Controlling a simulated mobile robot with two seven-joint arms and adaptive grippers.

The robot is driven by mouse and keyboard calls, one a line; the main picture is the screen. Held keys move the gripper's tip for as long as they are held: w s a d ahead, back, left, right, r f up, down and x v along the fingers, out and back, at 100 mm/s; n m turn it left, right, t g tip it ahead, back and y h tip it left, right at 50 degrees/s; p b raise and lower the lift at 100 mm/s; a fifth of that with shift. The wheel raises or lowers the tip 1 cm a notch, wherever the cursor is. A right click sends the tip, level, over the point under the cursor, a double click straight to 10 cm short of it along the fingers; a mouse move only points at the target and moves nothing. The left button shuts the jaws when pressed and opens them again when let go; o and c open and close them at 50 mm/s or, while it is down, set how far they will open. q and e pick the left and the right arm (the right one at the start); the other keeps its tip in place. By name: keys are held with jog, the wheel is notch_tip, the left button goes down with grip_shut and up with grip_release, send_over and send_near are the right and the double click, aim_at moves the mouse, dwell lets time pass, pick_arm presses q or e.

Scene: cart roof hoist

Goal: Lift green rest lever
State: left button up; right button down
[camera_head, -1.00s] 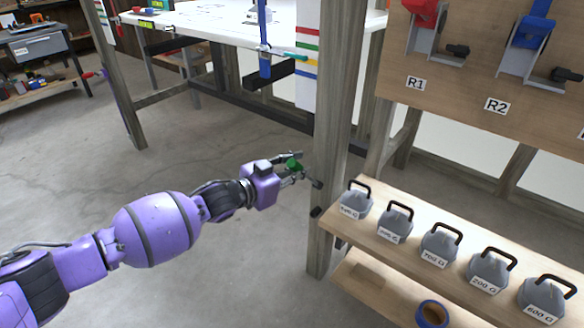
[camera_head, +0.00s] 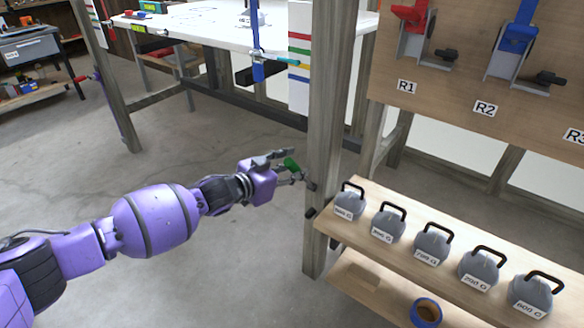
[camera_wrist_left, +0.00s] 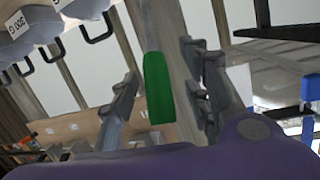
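The green lever (camera_head: 291,164) is low beside the wooden post (camera_head: 328,130) in the head view. My left gripper (camera_head: 294,169) is at the lever, with its fingers spread. In the left wrist view the green lever (camera_wrist_left: 159,88) stands between the two fingers of my left gripper (camera_wrist_left: 160,72). A gap shows on each side of it, so the fingers look open around it and not closed on it. The lever's mount is hard to make out. My right gripper is in neither view.
Several grey weights (camera_head: 431,244) with black handles stand on a wooden shelf (camera_head: 335,232) right of the post. A blue tape roll (camera_head: 426,312) is below. A board with a red lever (camera_head: 411,17) and a blue lever (camera_head: 519,38) is above. The floor left of the post is clear.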

pick_arm(q)
jog(key=shift+s, duration=0.1)
jog(key=v, duration=1.2)
jog(key=shift+c, duration=0.3)
